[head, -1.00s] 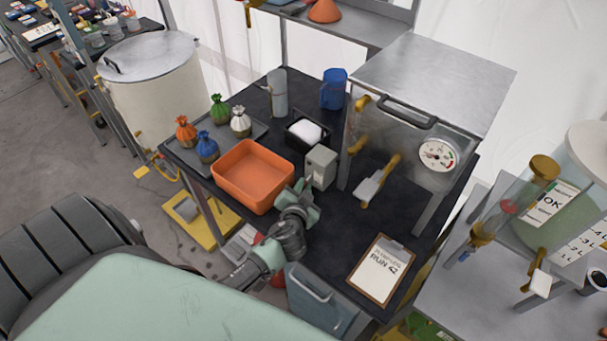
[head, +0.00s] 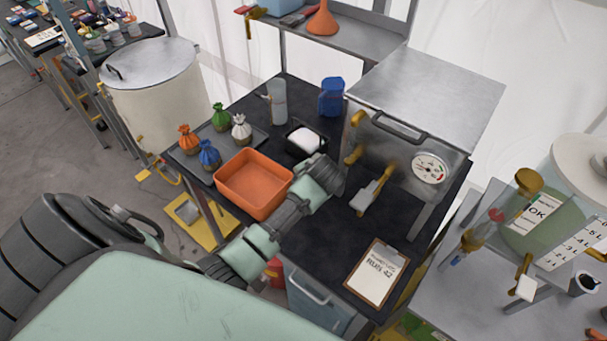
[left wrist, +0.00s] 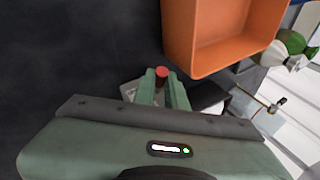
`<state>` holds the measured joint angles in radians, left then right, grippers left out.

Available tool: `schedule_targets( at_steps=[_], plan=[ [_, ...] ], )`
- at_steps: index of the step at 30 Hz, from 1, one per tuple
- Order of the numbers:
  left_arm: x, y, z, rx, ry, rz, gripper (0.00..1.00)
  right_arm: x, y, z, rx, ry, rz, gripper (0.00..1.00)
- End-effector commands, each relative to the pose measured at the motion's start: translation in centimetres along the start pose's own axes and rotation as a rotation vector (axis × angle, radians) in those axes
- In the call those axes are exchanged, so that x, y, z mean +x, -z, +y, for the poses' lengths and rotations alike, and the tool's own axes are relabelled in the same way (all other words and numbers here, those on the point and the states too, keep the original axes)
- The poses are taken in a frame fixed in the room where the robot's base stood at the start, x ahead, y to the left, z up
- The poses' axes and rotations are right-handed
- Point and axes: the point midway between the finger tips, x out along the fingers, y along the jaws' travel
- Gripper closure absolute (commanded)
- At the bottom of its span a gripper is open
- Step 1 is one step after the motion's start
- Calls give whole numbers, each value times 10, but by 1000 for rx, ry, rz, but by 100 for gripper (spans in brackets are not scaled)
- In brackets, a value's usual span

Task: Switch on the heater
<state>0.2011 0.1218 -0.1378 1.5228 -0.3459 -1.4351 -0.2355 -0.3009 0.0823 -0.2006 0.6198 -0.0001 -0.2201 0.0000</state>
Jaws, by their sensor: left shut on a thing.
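A steel cabinet (head: 400,150) with a round dial and a tap handle stands on the black table; I cannot tell whether it is the heater. My left gripper (head: 335,172) is just left of the cabinet's front, low over the table, and its fingertips are hard to make out in the head view. In the left wrist view my left gripper (left wrist: 161,84) is shut, its two fingers around a small red knob (left wrist: 162,72). A pale grey piece (left wrist: 129,91) shows beside the fingers. The grey box seen earlier here is hidden behind the gripper. My right gripper is out of view.
An orange tray (head: 253,183), also in the left wrist view (left wrist: 205,70), is close to my left arm. A black dish with a white block (head: 303,139) and a blue jug (head: 331,97) stand behind. A clipboard (head: 376,272) lies at the front right. The table between clipboard and arm is bare.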

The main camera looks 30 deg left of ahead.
Motion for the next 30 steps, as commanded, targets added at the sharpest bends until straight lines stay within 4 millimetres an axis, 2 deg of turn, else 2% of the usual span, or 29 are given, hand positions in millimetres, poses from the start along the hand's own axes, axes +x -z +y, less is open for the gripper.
schedule_targets(
  at_steps=[9, 24, 25, 27, 30],
  plan=[
    [-1, 3, -1, 49, -35, -88, 100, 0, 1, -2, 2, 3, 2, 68],
    [-1, 3, -1, 56, -40, -103, 100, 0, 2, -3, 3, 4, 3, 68],
    [-1, 3, -1, 56, -40, -103, 82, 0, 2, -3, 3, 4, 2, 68],
    [-1, 3, -1, 56, -40, -103, 66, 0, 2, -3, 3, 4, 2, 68],
    [-2, 3, -2, 55, -39, -103, 66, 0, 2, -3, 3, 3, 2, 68]
  ],
)
